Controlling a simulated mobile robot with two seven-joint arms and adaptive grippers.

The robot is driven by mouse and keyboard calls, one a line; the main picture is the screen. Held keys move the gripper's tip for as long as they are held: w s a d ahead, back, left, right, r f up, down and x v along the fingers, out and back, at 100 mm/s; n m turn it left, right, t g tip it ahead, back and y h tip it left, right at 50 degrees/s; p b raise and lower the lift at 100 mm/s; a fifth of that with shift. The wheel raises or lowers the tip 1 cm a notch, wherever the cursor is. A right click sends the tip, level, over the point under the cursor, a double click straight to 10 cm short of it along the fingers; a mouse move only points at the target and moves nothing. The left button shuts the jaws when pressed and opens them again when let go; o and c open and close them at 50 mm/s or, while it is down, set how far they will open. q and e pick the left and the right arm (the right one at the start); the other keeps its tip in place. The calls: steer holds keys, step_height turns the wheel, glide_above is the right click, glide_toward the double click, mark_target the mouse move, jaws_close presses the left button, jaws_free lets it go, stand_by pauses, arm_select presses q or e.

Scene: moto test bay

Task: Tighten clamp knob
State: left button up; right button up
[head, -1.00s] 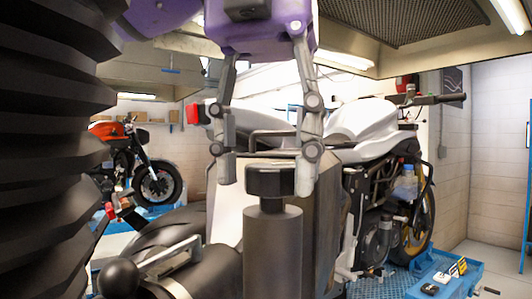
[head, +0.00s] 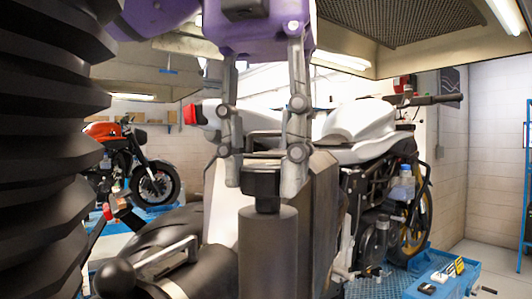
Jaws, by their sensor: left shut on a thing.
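The black clamp knob (head: 262,186) sits on top of a dark grey upright cylinder (head: 268,250) in the lower middle of the head view. My left gripper (head: 263,178), with a purple body and grey fingers, reaches down from above. Its fingers are shut on the knob, one on each side. The right fingertip covers part of the knob's right side. Any gap between the knob and the cylinder is hard to judge. My right gripper is not in view.
A white and black motorcycle (head: 365,135) stands close behind the knob on a blue lift (head: 400,280). An orange motorcycle (head: 105,135) stands farther back at left. A black ball-ended lever (head: 115,278) is at lower left. Open floor shows at far right.

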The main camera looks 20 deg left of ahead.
arm_select(q)
steer(key=shift+a+m, duration=0.1)
steer(key=shift+m, duration=0.4)
steer(key=m, duration=0.4)
steer(key=shift+w+m, duration=0.15)
steer(key=shift+m, duration=0.25)
steer(key=m, duration=0.5)
steer(key=shift+w, duration=0.1)
steer(key=m, duration=0.5)
steer(key=shift+d+m, duration=0.2)
steer(key=shift+m, duration=0.2)
steer(key=m, duration=0.5)
steer(key=shift+d+m, duration=0.15)
steer(key=shift+m, duration=0.15)
